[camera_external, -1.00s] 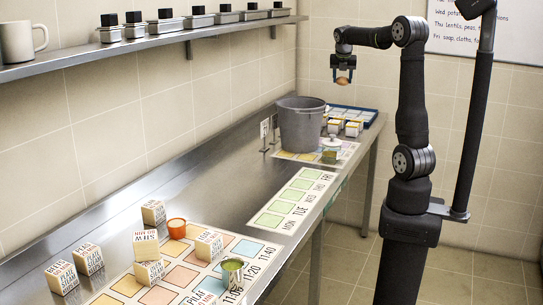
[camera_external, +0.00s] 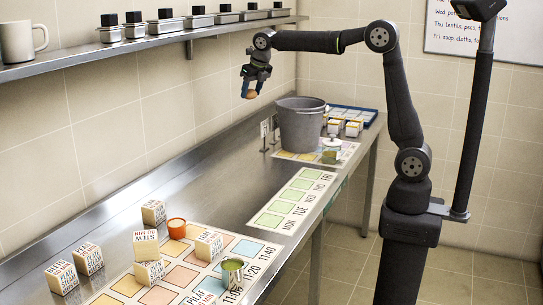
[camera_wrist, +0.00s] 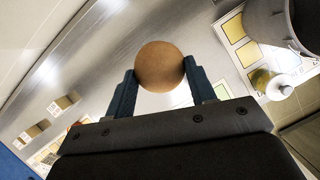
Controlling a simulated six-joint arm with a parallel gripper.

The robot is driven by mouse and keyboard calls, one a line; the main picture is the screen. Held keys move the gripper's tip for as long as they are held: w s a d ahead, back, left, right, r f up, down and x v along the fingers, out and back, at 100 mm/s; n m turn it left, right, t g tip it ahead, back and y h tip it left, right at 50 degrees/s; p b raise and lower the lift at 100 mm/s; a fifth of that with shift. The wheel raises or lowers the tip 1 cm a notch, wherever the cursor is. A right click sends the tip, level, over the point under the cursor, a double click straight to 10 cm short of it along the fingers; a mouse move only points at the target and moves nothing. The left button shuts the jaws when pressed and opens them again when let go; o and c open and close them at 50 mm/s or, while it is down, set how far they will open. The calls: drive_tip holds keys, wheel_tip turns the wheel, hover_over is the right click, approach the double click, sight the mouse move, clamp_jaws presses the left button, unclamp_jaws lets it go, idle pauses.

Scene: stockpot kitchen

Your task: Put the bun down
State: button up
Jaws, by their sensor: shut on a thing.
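The bun (camera_external: 250,93) is a small brown round piece, held in my gripper (camera_external: 252,90) high above the steel counter, to the left of the grey stockpot. In the wrist view the bun (camera_wrist: 160,66) sits between the two blue fingers of my gripper (camera_wrist: 160,80), which touch it on both sides. Nothing is beneath the bun but open air and the counter (camera_external: 190,172) far below.
A large grey stockpot (camera_external: 300,125) stands on the counter, with a lidded jar (camera_external: 331,150) and a blue tray (camera_external: 352,115) nearby. A shelf (camera_external: 150,45) runs along the wall.

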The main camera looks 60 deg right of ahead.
drive_tip(key=a+n+y, duration=0.1)
drive_tip(key=a+n, duration=0.2)
drive_tip(key=a, duration=1.1)
drive_tip(key=n+y, duration=0.1)
drive_tip(key=n, duration=0.2)
hover_over(199, 218)
drive_tip(key=s, duration=0.1)
drive_tip(key=shift+t, duration=0.3)
drive_tip(key=f, duration=2.5)
drive_tip(key=shift+s+d, duration=0.1)
drive_tip(key=shift+d, duration=0.15)
drive_tip(key=shift+a+f, duration=0.2)
drive_tip(key=shift+f, duration=1.9)
drive_tip(key=shift+f, duration=0.1)
drive_tip(key=o, duration=1)
drive_tip(key=shift+f, duration=0.1)
drive_tip(key=shift+c, duration=0.2)
